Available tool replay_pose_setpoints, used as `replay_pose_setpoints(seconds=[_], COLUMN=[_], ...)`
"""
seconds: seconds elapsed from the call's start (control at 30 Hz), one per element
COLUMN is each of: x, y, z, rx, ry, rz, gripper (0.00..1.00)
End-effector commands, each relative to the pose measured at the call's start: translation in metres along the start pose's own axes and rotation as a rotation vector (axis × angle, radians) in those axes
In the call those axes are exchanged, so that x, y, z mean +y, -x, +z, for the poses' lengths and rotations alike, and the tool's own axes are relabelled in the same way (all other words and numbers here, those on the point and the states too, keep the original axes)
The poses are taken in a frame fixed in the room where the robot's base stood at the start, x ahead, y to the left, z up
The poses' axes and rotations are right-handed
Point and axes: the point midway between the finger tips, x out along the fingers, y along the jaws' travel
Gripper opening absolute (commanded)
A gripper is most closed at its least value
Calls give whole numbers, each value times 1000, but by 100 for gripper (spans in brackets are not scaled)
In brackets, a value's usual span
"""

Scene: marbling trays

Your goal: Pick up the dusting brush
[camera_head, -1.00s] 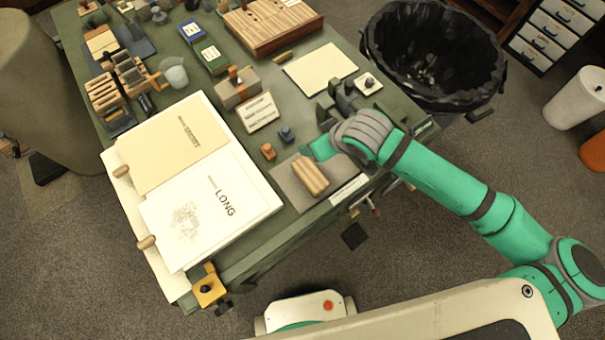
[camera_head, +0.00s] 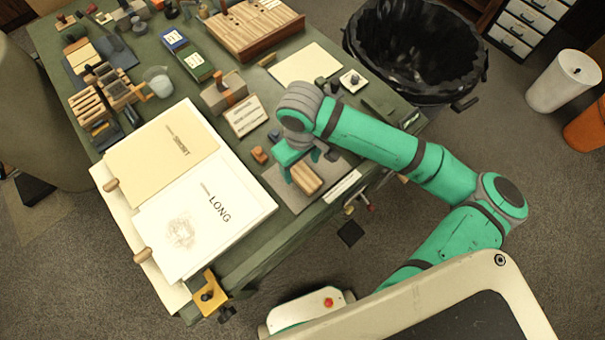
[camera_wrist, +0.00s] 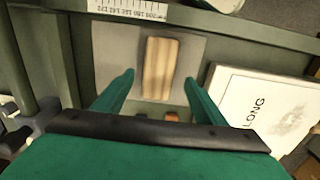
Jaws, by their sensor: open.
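A pale wooden block-shaped thing (camera_head: 308,178), which looks like the dusting brush, lies on a grey mat (camera_head: 288,200) near the table edge. Any bristles are hidden or too small to make out. In the wrist view the brush (camera_wrist: 158,68) lies lengthwise ahead, between the lines of the two fingers. My gripper (camera_head: 309,166) is open and empty, pointing down over the far end of the brush. In the wrist view the fingers (camera_wrist: 159,80) stand apart, one to each side of the brush, with gaps showing.
A white scale strip (camera_head: 342,186) lies along the mat's edge. Small orange (camera_head: 259,154) and dark blue (camera_head: 274,136) pieces stand beside the mat. White "LONG" sheets (camera_head: 210,215) lie to the left. A black-lined bin (camera_head: 415,50) stands beyond the table's right side.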

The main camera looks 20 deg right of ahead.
Motion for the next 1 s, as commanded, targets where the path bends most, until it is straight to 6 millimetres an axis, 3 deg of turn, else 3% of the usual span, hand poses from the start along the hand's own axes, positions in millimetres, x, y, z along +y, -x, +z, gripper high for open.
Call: replay_pose_setpoints(seconds=[0.4,0.73,0.77,0.93,1.0], x=[2,2,2,2,2], y=[-46,-54,-54,-54,-54], z=[4,4,4,4,3], rx=[0,0,0,0,0], ry=[0,2,2,2,2], rz=[-2,0,0,0,0], gripper=[65,65,62,22,16])
